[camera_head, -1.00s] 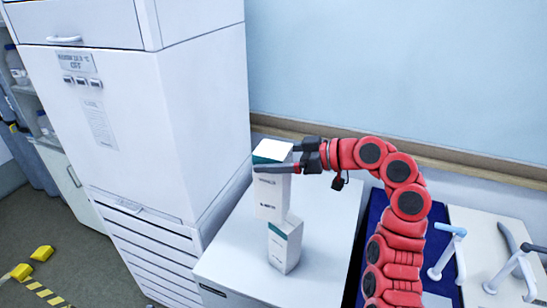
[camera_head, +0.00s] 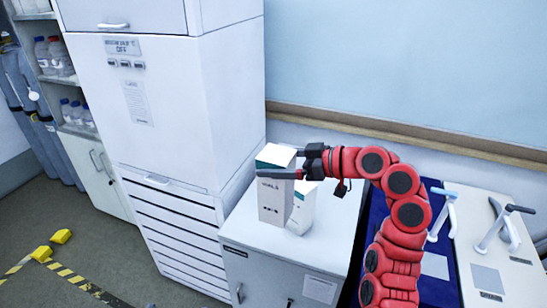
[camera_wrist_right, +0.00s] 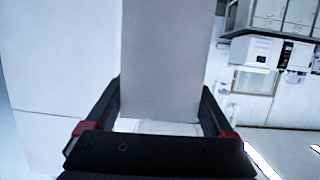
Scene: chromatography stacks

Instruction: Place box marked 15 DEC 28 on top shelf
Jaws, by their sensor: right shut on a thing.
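My right gripper (camera_head: 290,166) is shut on a tall white box with a teal-edged top (camera_head: 274,200), held upright over the white cabinet top. In the right wrist view the box (camera_wrist_right: 166,70) stands between the two black fingers (camera_wrist_right: 166,115). A second white box (camera_head: 301,212) stands on the cabinet top, partly hidden behind the held box. The print on the boxes is too small to read, so I cannot tell which is marked 15 DEC 28. My left gripper is not in view.
A tall white unit (camera_head: 165,100) with drawers stands left of the low cabinet (camera_head: 245,232). Shelves with bottles (camera_head: 60,60) are at the far left. A blue mat (camera_head: 440,275) and white devices (camera_head: 497,230) lie to the right. Yellow-black floor tape (camera_head: 75,280) is at lower left.

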